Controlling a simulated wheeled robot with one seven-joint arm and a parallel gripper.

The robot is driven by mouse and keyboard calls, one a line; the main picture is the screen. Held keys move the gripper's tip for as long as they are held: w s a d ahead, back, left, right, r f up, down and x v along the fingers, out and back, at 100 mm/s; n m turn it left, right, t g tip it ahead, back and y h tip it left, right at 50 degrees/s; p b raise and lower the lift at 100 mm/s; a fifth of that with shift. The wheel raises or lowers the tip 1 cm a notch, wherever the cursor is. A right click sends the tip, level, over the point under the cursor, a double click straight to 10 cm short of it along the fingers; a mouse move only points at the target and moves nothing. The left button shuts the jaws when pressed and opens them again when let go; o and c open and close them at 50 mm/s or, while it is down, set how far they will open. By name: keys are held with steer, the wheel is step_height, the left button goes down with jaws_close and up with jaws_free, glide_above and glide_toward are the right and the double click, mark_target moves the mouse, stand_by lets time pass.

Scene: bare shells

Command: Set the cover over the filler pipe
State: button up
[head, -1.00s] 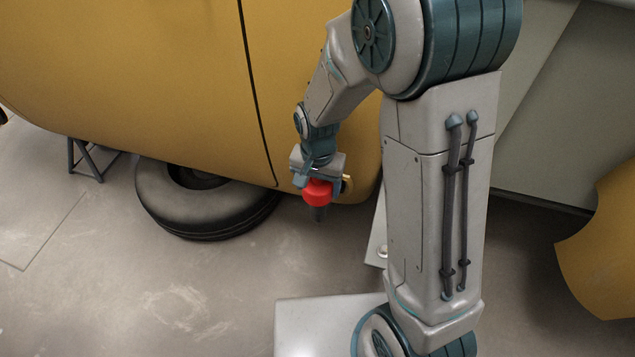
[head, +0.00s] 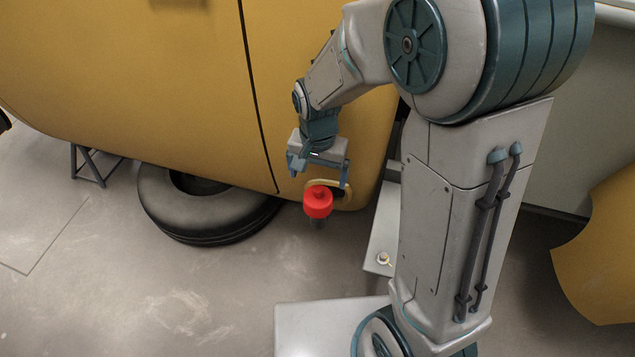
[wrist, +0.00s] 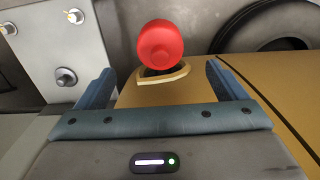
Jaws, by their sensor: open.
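The red cover (head: 318,203) sits on top of the dark filler pipe (head: 317,223), beside the lower edge of the yellow body. It looks roughly upright, with a small knob on top. My gripper (head: 319,173) is open and empty, just above and behind the cover, apart from it. In the wrist view the cover (wrist: 160,45) is beyond and between the spread fingers of my gripper (wrist: 158,76). The cover hides the pipe's mouth, so how fully it is seated cannot be told.
A pale curved rim (wrist: 163,79) lies by the pipe on the yellow body (head: 190,90). A tyre (head: 200,205) lies left of the pipe and a dark stand (head: 88,165) further left. A light plate with knobs (wrist: 55,45) is close by. Floor in front is open.

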mark_target(318, 190)
step_height(318, 190, up, 5)
steer(key=s+d+r+n+t, duration=0.1)
steer(key=s+d+r+n, duration=0.1)
steer(key=s+d, duration=0.4)
steer(key=s+d+r+n, duration=0.1)
steer(key=s+d+r, duration=0.3)
steer(key=s+d, duration=0.2)
steer(key=shift+d+r+n+t+p, duration=0.2)
steer(key=shift+r+n+t+p, duration=0.05)
steer(key=shift+n+t+p, duration=0.15)
steer(key=shift+c, duration=0.2)
